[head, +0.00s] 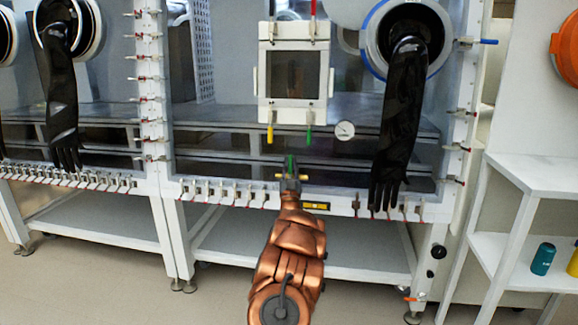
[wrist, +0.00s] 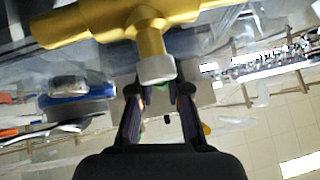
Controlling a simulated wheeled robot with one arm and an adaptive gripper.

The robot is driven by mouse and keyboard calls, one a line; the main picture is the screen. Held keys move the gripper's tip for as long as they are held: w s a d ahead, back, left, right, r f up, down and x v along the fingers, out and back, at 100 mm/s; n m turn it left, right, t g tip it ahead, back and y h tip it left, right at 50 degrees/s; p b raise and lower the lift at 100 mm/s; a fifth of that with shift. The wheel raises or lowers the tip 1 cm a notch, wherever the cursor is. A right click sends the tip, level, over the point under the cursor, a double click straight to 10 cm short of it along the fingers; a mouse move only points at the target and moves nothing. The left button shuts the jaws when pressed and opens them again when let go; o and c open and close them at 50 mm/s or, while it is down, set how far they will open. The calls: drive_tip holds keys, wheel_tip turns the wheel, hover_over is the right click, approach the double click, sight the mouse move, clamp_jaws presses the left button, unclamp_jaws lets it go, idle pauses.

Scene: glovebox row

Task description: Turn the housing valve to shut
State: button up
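A brass valve (head: 280,177) with a green upright handle (head: 290,163) shows at the front of the middle glovebox, below its small framed hatch. My gripper (head: 290,184) is right at this valve and partly covers it in the head view. In the wrist view the brass valve body (wrist: 150,30) crosses the top, with a pale grey round end (wrist: 156,69) pointing toward my gripper (wrist: 159,90). The two fingers are apart with a gap between them, just short of or beside the grey end. Whether they touch it, I cannot tell. The handle is not clear in the wrist view.
A yellow-handled valve (head: 270,133) and a green-handled one (head: 309,132) hang below the hatch (head: 297,75), near a round gauge (head: 345,130). A black glove (head: 400,120) hangs to the right. A white shelf (head: 535,175) stands far right.

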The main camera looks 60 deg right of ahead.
drive_tip(key=o, duration=0.4)
drive_tip(key=shift+s, duration=0.1)
drive_tip(key=v, duration=1.2)
drive_tip(key=shift+r, duration=0.1)
idle(0.9)
